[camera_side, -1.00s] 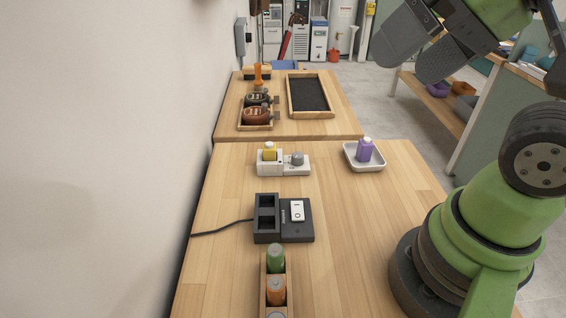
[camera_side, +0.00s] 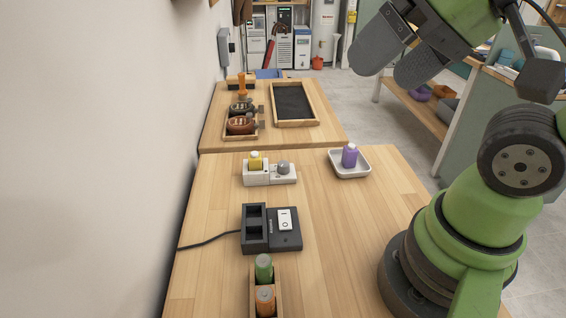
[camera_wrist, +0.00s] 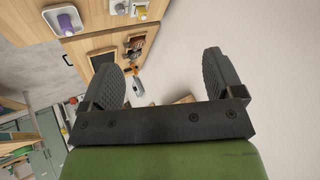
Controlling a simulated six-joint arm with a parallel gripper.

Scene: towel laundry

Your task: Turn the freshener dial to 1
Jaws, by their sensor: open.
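The freshener (camera_side: 262,178) is a white unit on the near wooden table, with a yellow bottle (camera_side: 256,160) at its left and a round grey dial (camera_side: 283,168) at its right. The dial's marks are too small to read. The freshener also shows at the top edge of the wrist view (camera_wrist: 130,9), partly cut off. My gripper (camera_side: 383,72) is open and empty, raised high to the right of the table and well apart from the freshener. Its two fingers also show spread apart in the wrist view (camera_wrist: 158,62).
A white dish (camera_side: 362,173) with a purple bottle (camera_side: 349,156) stands right of the freshener. In front are a black switch box (camera_side: 284,239) with a cable and a wooden holder (camera_side: 254,283) with batteries. A framed black tray (camera_side: 294,103) lies on the far table.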

